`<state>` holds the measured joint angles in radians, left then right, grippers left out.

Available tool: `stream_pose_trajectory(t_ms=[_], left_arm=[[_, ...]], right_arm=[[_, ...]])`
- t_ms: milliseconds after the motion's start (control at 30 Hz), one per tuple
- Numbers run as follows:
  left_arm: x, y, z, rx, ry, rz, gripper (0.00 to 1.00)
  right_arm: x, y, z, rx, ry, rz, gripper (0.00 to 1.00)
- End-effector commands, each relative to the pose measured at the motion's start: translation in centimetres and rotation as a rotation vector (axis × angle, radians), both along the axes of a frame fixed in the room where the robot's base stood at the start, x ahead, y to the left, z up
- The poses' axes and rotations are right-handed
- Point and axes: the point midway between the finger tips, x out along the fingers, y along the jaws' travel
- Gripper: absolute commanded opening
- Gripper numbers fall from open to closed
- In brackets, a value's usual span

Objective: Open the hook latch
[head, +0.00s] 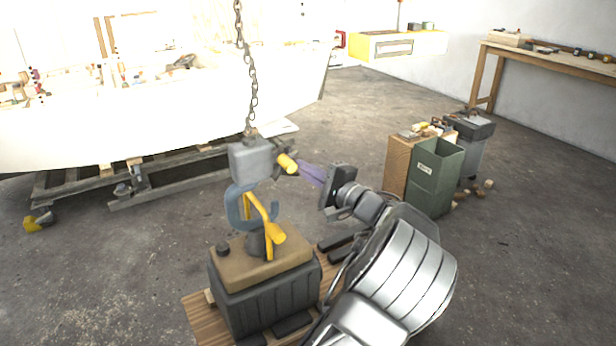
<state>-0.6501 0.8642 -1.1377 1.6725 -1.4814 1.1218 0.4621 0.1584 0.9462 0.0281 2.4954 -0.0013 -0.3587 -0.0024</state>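A hook block (251,160) hangs on a chain (247,62) in the middle of the view. Below it is a blue-grey hook (236,207). A yellow latch bar (262,215) slants down across the hook's mouth and ends in a thicker yellow grip. A short yellow handle (287,162) sticks out from the block's right side. My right gripper is not in view.
Below the hook stands a dark ribbed case (265,305) with a brown top (232,262), on a wooden board (198,318). A green bin (432,185) and boxes stand at right. A white hull (150,125) lies behind left. A workbench (550,62) stands far right. The floor at left is mostly clear.

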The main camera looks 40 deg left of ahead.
Motion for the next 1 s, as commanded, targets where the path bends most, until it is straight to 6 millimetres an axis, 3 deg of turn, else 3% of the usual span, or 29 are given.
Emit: stream_pose_trajectory(t_ms=[333, 1000], left_arm=[[-0.70, 0.25, 0.61, -0.046, -0.144, 0.004, 0.00], [-0.60, 0.18, 0.65, -0.051, -0.160, 0.003, 0.00]], right_arm=[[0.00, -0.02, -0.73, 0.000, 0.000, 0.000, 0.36], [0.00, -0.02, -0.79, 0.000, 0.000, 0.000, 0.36]])
